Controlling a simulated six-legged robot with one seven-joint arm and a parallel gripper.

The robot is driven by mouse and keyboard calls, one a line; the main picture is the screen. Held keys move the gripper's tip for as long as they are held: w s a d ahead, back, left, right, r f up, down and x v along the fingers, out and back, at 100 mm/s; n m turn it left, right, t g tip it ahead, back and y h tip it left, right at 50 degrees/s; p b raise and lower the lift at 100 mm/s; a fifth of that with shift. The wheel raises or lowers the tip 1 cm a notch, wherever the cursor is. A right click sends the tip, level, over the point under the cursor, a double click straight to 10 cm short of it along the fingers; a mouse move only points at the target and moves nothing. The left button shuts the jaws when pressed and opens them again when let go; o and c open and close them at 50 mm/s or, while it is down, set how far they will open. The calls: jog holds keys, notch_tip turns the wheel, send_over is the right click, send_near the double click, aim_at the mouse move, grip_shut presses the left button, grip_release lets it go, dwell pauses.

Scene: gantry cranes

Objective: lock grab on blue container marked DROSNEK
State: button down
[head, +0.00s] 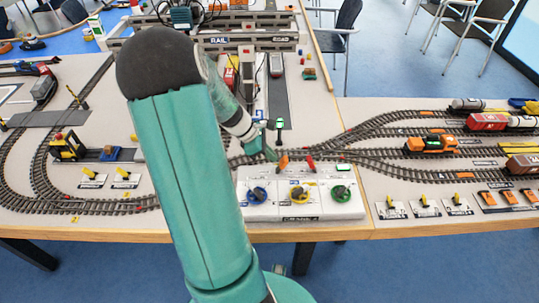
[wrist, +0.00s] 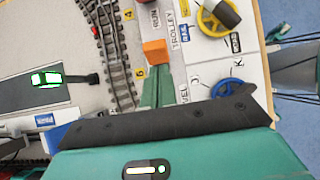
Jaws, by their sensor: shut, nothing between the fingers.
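My gripper (head: 269,153) is shut and empty, low over the back edge of the white crane panel (head: 300,208), which is marked CRANE A. In the wrist view its teal fingertips (wrist: 156,72) are right by the orange lever knob (wrist: 155,51); I cannot tell whether they touch. The same orange lever (head: 283,162) stands beside a red lever (head: 310,163). The panel has a blue wheel (head: 258,195), a yellow wheel (head: 299,194) and a green wheel (head: 341,193). The gantry crane (head: 245,42) stands behind, marked RAIL and ROAD. I cannot read DROSNEK anywhere or pick out that container.
Tracks run both sides of the panel, with an orange locomotive (head: 430,144) at right and a yellow-black vehicle (head: 67,147) at left. My arm hides part of the table.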

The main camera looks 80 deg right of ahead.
jog(key=shift+r, duration=0.55)
jog(key=shift+w, duration=0.1)
jog(key=v, duration=1.3)
jog(key=shift+r, duration=0.1)
